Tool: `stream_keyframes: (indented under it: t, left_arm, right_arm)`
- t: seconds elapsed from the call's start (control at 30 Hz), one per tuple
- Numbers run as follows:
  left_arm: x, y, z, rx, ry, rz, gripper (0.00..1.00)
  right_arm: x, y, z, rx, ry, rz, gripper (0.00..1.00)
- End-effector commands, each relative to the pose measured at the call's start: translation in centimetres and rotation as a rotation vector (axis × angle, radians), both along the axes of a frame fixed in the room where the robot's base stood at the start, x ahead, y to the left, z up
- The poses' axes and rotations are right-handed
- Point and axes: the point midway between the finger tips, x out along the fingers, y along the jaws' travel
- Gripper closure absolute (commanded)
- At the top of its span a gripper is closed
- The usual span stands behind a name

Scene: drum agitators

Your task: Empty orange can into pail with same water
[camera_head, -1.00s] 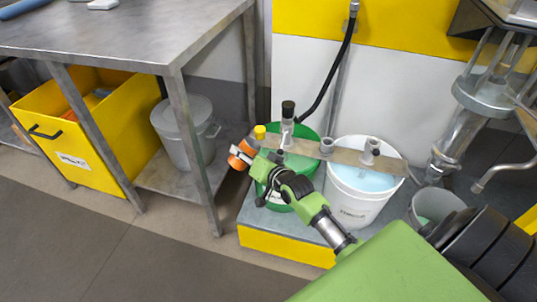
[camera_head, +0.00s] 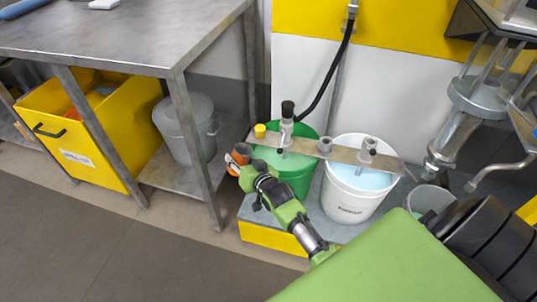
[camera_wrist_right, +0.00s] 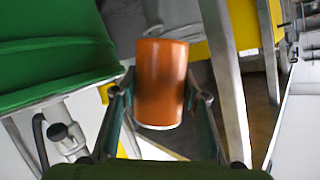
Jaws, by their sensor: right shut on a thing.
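The orange can (camera_head: 240,155) is held in my right gripper (camera_head: 245,162), just left of the green pail (camera_head: 298,182) and beside a table leg. In the right wrist view the can (camera_wrist_right: 161,82) sits between the two fingers, with the green pail (camera_wrist_right: 50,45) to its left. The can's contents are hidden. The green pail holds greenish liquid. The white pail (camera_head: 350,208) to its right holds light blue liquid. My left gripper is not in view.
Bare floor (camera_head: 90,240) lies in front.

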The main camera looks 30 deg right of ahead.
Motion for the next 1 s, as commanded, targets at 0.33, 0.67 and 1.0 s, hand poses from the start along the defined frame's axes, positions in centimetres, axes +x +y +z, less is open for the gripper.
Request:
stream_keyframes:
  t: [0.33,0.67,1.0]
  left_arm:
    - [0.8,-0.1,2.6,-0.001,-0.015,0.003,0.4]
    - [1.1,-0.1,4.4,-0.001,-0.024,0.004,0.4]
    - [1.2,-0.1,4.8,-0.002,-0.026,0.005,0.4]
  right_arm:
    - [0.4,1.6,-2.7,-0.218,0.045,-0.001,0.87]
    - [0.5,2.2,-3.1,-0.345,0.069,0.0,0.87]
    - [0.5,2.2,-3.1,-0.362,0.074,0.001,0.87]
